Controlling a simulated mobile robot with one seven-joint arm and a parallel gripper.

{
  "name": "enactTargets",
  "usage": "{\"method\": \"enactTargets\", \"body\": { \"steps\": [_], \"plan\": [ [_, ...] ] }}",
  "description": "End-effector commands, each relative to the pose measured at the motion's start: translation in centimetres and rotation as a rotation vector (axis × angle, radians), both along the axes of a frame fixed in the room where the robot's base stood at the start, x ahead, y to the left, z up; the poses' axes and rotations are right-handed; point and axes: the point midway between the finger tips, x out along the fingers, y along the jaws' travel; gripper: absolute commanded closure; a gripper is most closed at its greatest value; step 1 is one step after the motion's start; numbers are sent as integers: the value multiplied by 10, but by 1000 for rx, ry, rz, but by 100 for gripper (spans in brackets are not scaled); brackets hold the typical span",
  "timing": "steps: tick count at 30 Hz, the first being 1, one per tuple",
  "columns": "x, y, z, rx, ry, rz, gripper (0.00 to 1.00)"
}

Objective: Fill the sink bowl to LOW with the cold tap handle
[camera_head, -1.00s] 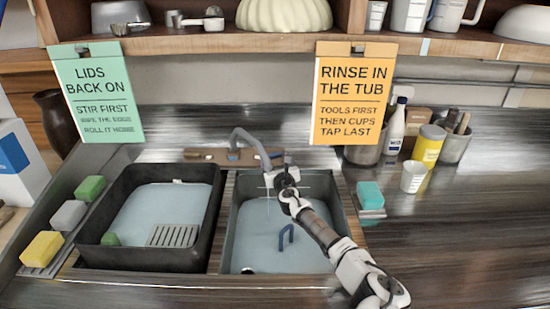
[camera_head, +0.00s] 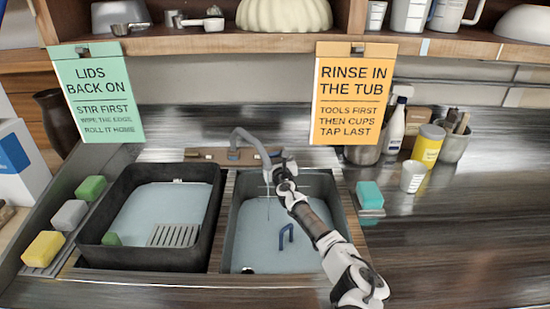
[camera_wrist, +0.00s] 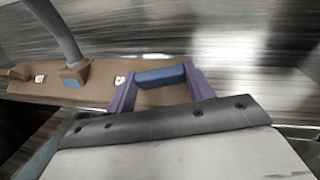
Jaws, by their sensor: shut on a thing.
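The sink bowl (camera_head: 228,235) is the grey right-hand basin, with a pale blue-grey surface inside; I cannot read its level. The curved grey tap spout (camera_head: 250,138) reaches over its back edge. A thin pale line (camera_head: 268,207), which looks like running water, hangs below the spout. My gripper (camera_head: 279,160) is at the back of the bowl, right of the spout. In the wrist view its purple fingers stand at both ends of the blue cold tap handle (camera_wrist: 160,76), shut on it.
Sponges lie at the far left, and a teal sponge (camera_head: 369,194) is at the right. The right counter front is clear.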

Motion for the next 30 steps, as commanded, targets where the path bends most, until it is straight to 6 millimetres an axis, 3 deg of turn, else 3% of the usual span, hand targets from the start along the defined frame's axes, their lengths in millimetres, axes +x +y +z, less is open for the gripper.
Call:
{"method": "enactTargets", "body": {
  "steps": [16,26,27,30],
  "plan": [
    [0,4,1,141,9,-188,70],
    [0,3,1,150,9,-201,70],
    [0,3,1,149,9,-201,42],
    [0,3,1,148,10,-200,29]
  ]
}}
